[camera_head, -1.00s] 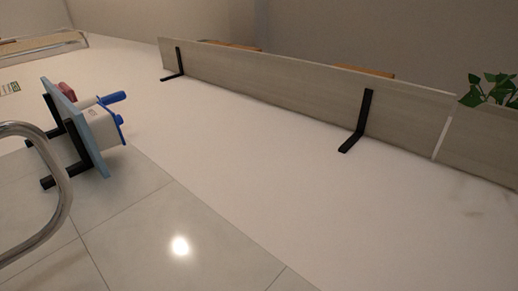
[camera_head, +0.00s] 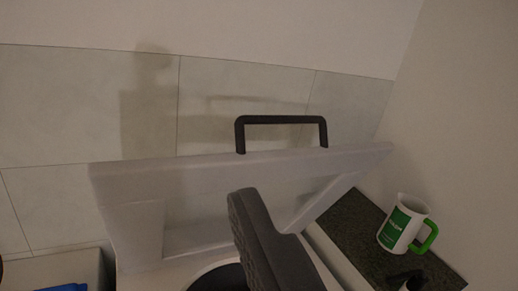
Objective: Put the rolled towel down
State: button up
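No rolled towel shows in the current view. A dark grey ribbed part (camera_head: 262,240) rises from the bottom centre and looks like a finger of my gripper. Only this one part shows, so I cannot tell whether the gripper is open or shut, or whether it holds anything.
A pale framed panel, like a cabinet door (camera_head: 140,240), with a black bar handle (camera_head: 282,120) spans the middle. At lower right a white jug (camera_head: 398,226) with green label and handle stands on a dark speckled counter (camera_head: 352,222). Something blue (camera_head: 66,288) shows at lower left.

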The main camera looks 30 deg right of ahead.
jog(key=s+a+f+g+y, duration=0.2)
jog(key=s+a+f, duration=0.2)
jog(key=shift+s+y, duration=0.15)
jog(key=shift+y, duration=0.25)
jog(key=shift+f, duration=0.1)
